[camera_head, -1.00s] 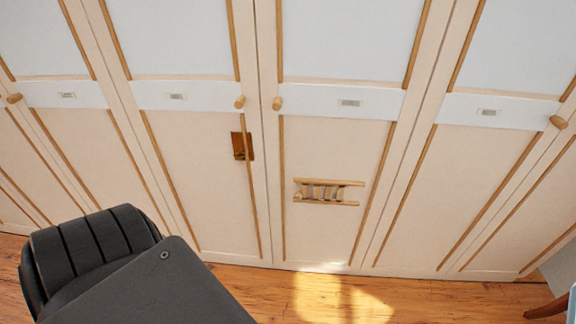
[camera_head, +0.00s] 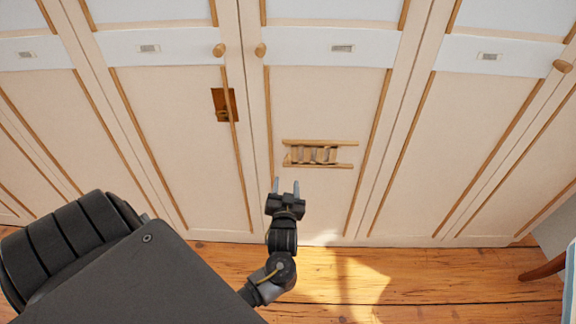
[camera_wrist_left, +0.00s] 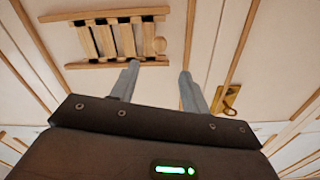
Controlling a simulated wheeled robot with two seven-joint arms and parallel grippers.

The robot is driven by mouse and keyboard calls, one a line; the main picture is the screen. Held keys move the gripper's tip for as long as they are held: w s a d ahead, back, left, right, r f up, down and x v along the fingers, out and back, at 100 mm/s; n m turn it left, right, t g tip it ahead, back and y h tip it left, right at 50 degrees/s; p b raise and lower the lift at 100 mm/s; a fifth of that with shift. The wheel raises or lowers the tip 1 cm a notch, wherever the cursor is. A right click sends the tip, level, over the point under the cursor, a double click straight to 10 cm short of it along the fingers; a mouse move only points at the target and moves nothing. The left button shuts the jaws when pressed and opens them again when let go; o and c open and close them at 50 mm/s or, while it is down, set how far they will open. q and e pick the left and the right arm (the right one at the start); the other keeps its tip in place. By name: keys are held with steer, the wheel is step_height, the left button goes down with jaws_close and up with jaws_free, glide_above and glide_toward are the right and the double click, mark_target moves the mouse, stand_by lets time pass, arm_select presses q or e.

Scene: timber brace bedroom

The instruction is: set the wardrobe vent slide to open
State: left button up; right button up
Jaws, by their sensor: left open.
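The wooden vent slide (camera_head: 319,142) is mounted on the lower panel of a cream wardrobe door (camera_head: 325,100). It has two horizontal rails with several slats between them; dark gaps show by the slats in the left wrist view (camera_wrist_left: 108,18). A small round wooden knob (camera_wrist_left: 160,46) sits at one end of the slats there. My left gripper (camera_head: 286,184) is open and empty, just below the vent in the head view, apart from it. Its two fingers (camera_wrist_left: 158,84) point toward the door. My right gripper is not in view.
A brass lock plate (camera_head: 224,104) with a key is on the door to the left. Round wooden door knobs (camera_head: 260,50) stick out above. Wooden floor (camera_head: 400,270) lies below, with a chair leg (camera_head: 545,268) at the right edge.

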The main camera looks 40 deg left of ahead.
mark_target(288, 161)
arm_select(q)
steer(key=x, duration=1)
steer(key=shift+w+a+b, duration=0.2)
steer(key=shift+w+b, duration=0.1)
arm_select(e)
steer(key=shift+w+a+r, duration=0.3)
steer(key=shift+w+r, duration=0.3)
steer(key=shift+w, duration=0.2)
arm_select(q)
jaws_close()
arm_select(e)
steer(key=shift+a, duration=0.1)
